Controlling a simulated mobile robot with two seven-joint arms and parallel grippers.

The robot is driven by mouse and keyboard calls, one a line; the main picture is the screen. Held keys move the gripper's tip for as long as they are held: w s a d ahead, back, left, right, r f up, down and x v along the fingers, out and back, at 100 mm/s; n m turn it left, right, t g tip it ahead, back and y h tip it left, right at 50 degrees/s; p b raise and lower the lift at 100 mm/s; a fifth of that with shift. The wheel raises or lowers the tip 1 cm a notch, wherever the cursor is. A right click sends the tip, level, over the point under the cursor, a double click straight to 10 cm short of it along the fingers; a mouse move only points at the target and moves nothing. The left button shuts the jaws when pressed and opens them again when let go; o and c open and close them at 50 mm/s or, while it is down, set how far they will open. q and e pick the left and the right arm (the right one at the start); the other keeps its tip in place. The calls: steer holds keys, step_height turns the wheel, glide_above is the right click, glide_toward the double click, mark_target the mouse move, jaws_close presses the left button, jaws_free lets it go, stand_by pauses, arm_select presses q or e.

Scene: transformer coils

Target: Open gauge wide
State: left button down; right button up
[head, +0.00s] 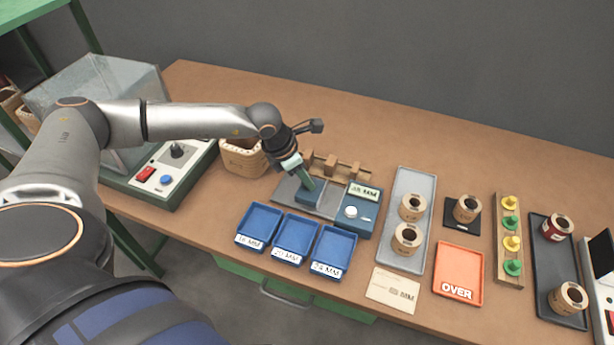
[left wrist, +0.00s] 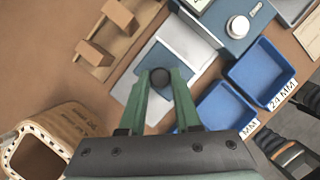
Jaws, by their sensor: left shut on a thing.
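The gauge (head: 327,204) lies on the bench, with a grey plate, a blue sliding jaw block (head: 310,196) and a blue right-hand housing with a display (head: 364,193) that seems to read 38 MM and a pale round button (head: 351,212). My left gripper (head: 304,184) points down at the sliding block. In the left wrist view, its green fingers (left wrist: 161,82) are shut on a dark round knob (left wrist: 160,76) on that block. A bare stretch of grey plate (left wrist: 186,45) shows between block and housing. My right gripper is not in view.
A wooden rack (head: 337,166) stands just behind the gauge. Blue trays (head: 295,262) sit in front of it. A cardboard bin (head: 243,158) is to the left, and a grey tray (head: 424,186) with two coils is to the right.

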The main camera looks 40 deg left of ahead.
arm_select(q)
steer(key=a, duration=0.2)
steer(key=s+a, duration=0.1)
steer(key=a, duration=0.1)
steer(key=shift+d, duration=0.1)
steer(key=c, duration=0.6)
jaws_free()
steer(key=shift+r, duration=0.1)
steer(key=b+v, duration=0.1)
steer(key=v, duration=1.1)
steer(key=shift+d+r, duration=0.15)
steer(key=shift+r, duration=0.05)
steer(key=shift+s, duration=0.15)
